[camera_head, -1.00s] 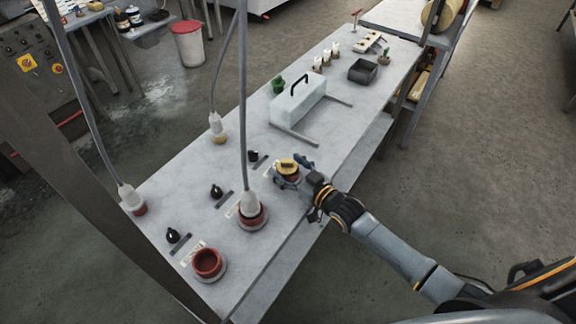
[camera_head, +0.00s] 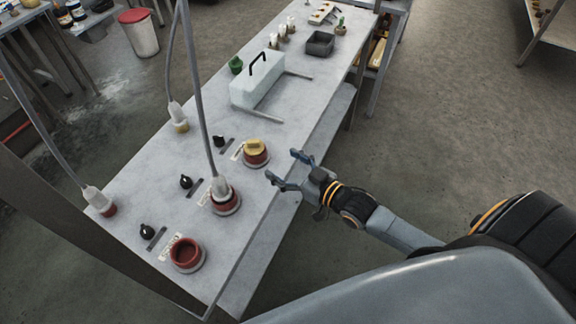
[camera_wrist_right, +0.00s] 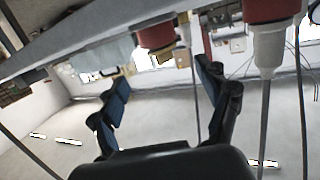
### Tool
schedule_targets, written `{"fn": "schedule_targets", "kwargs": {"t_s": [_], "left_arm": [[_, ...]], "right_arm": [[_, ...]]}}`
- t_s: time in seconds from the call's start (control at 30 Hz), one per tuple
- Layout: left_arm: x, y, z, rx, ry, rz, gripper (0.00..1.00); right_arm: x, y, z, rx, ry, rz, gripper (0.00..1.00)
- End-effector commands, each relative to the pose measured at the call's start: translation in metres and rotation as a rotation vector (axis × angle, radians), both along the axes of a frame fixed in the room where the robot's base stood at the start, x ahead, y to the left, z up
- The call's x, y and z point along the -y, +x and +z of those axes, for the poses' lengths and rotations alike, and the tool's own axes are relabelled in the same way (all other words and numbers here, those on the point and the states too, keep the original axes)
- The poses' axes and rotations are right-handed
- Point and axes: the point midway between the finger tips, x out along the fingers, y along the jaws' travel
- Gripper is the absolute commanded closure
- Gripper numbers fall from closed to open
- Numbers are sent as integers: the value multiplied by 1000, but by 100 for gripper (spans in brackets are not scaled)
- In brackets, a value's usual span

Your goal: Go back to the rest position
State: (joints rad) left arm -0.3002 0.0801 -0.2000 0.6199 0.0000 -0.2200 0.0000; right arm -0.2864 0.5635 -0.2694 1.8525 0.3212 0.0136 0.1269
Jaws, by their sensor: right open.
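My right gripper (camera_head: 286,168) is open and empty in the head view, just off the right edge of the table, beside a red socket with a yellow top (camera_head: 255,151). Its two open fingers also show in the right wrist view (camera_wrist_right: 165,105), with nothing between them. The wrist view is tilted and shows the table edge and red fittings above the fingers. My left gripper is not in view.
The long grey table (camera_head: 150,180) bears another red socket (camera_head: 186,252), a plugged-in cable (camera_head: 222,192), black knobs and a pale box with a black handle (camera_head: 258,80). A dark tray (camera_head: 320,43) stands farther back. The floor right of the table (camera_head: 420,130) is clear.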

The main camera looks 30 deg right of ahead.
Motion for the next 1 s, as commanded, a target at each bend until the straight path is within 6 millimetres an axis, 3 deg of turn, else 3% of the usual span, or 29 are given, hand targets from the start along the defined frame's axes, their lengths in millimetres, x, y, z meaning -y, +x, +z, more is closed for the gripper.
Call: {"fn": "schedule_targets", "kwargs": {"t_s": [0.2,0.73,0.87,1.0], "left_arm": [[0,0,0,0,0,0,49],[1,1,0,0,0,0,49],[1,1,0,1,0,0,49],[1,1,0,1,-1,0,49]], "right_arm": [[4,-11,2,0,0,0,24],[4,-11,2,-2,-1,0,24],[-4,-16,-4,-49,-16,-5,24],[-19,-34,-19,-190,-69,-25,24]]}}
